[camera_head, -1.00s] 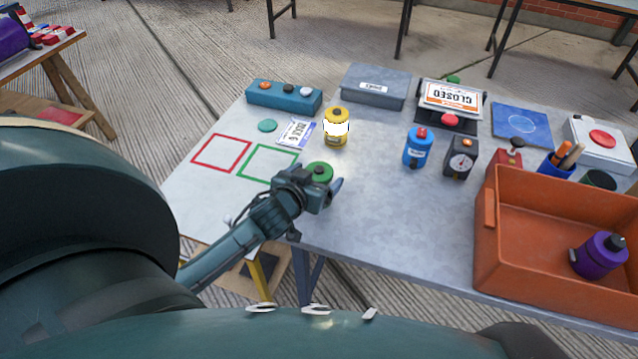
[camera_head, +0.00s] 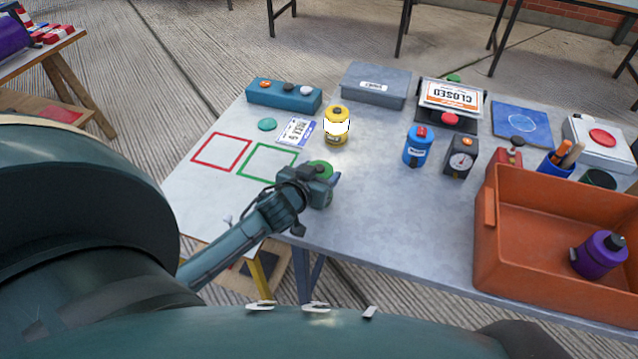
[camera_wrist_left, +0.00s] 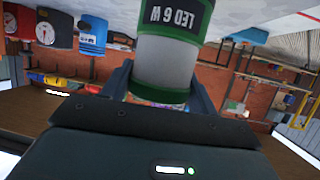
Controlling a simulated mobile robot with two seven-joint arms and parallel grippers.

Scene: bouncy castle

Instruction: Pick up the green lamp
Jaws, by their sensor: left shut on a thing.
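The green lamp (camera_head: 321,168) is at the near edge of the grey table, right of the green square outline, mostly hidden behind my left gripper (camera_head: 318,186). In the left wrist view the lamp (camera_wrist_left: 172,62) shows a pale body between green bands, with "LED 6W" lettering that appears upside down. My left gripper's fingers (camera_wrist_left: 162,88) are on either side of its body, shut on it. I cannot tell whether the lamp touches the table. My right gripper is not in view.
A yellow lamp-like canister (camera_head: 337,138) stands just behind. Red (camera_head: 222,152) and green (camera_head: 267,161) square outlines lie left. A blue canister (camera_head: 418,147), a gauge box (camera_head: 460,160) and an orange bin (camera_head: 560,275) stand right. The table middle is clear.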

